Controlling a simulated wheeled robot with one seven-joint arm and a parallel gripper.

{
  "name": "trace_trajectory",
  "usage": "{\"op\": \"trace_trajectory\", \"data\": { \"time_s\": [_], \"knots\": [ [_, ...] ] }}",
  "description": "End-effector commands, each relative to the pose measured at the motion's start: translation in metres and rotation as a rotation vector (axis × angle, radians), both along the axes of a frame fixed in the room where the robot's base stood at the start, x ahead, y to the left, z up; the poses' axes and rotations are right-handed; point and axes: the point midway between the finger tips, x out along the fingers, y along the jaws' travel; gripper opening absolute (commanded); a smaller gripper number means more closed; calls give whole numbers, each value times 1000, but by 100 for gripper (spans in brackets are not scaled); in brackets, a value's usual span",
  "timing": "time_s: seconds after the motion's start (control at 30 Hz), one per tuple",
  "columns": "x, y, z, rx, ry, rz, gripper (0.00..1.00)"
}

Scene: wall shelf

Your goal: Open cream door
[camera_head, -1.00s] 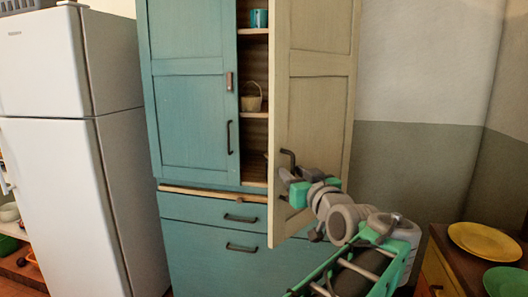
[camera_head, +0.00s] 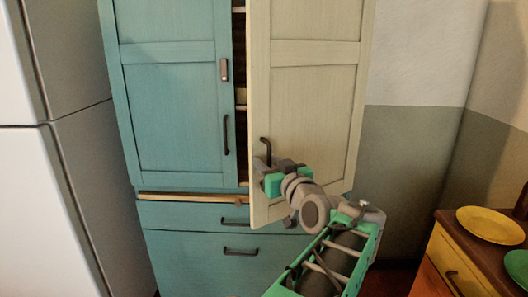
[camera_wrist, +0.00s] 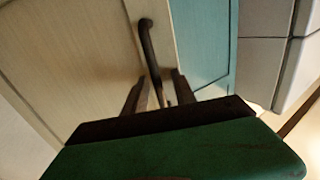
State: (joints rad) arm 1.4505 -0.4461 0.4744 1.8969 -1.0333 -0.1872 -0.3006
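The cream door (camera_head: 305,120) of the tall cupboard stands partly open, its free left edge swung out toward me. A narrow strip of the dark inside shows to its left. Its dark bar handle (camera_head: 265,150) is near the lower left edge, and the handle also shows in the wrist view (camera_wrist: 147,42). My gripper (camera_head: 264,172) is at the handle's lower end. In the wrist view my two fingers (camera_wrist: 160,82) stand apart, one on each side of the handle, with gaps showing. Finger contact with the handle is not clear.
The teal door (camera_head: 170,110) beside it is shut, with teal drawers (camera_head: 185,215) below. A white fridge (camera_head: 50,150) stands at the left. A low wooden cabinet (camera_head: 440,265) with a yellow plate (camera_head: 490,225) and a green plate (camera_head: 516,262) is at the right.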

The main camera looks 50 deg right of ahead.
Motion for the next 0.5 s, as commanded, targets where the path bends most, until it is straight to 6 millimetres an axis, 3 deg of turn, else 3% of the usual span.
{"op": "trace_trajectory", "data": {
  "time_s": [0.33, 0.43, 0.5],
  "knots": [
    [-4, -6, 0, 0, 0, -11, 32],
    [-5, -5, 5, -14, 1, -11, 24],
    [-6, -2, 21, -60, 5, -9, 19]
  ]
}}
